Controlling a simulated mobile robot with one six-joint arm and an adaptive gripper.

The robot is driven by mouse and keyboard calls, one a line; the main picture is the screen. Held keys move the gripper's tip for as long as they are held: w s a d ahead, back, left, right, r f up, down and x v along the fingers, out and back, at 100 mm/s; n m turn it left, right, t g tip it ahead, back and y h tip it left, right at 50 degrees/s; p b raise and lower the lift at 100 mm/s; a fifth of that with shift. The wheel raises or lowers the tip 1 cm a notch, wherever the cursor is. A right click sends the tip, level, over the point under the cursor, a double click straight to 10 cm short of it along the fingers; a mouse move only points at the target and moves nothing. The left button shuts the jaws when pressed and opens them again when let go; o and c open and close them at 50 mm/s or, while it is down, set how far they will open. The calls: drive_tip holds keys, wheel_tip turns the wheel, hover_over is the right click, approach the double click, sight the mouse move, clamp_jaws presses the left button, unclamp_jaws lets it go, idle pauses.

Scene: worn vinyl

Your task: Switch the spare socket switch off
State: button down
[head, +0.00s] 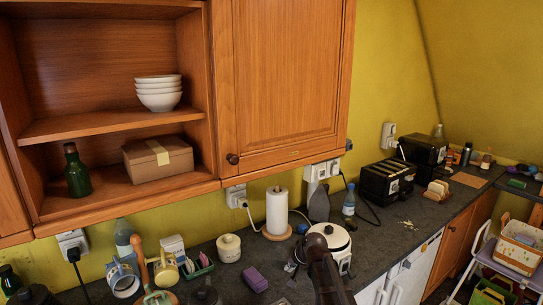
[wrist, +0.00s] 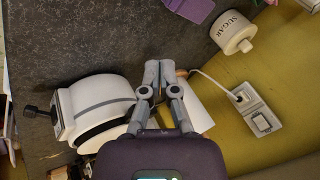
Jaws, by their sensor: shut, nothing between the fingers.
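Several white wall sockets show. One (head: 236,196) left of the paper towel roll has a white plug and cord in it; what looks like the same socket shows in the wrist view (wrist: 262,119), with a plug at one end and a square grey-edged part at the other. Others are at far left (head: 72,243), right of the roll (head: 318,171) and by the toasters (head: 388,135). I cannot tell which is the spare one, nor the switch positions. My gripper (wrist: 160,70) is shut and empty, over the counter beside the roll, apart from the socket.
The paper towel roll (head: 277,212) stands near the wall. A white-lidded appliance (head: 328,237) stands beside my dark arm. A sugar jar (wrist: 233,32) and a purple block (head: 254,279) are on the counter. A wooden cabinet (head: 285,80) hangs above.

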drive_tip(key=s+d+f+n+g+h+b, duration=0.1)
drive_tip(key=s+d, duration=0.4)
drive_tip(key=s, duration=0.6)
drive_tip(key=s+d+f+n+g+h+b, duration=0.1)
drive_tip(key=s+d+f+n+g+h, duration=0.1)
drive_tip(key=s+d, duration=0.4)
drive_tip(key=s+f+g+h, duration=0.1)
drive_tip(key=s+f, duration=0.1)
drive_tip(key=s, duration=0.2)
drive_tip(key=shift+s+f+g, duration=0.2)
drive_tip(key=shift+s+g, duration=0.2)
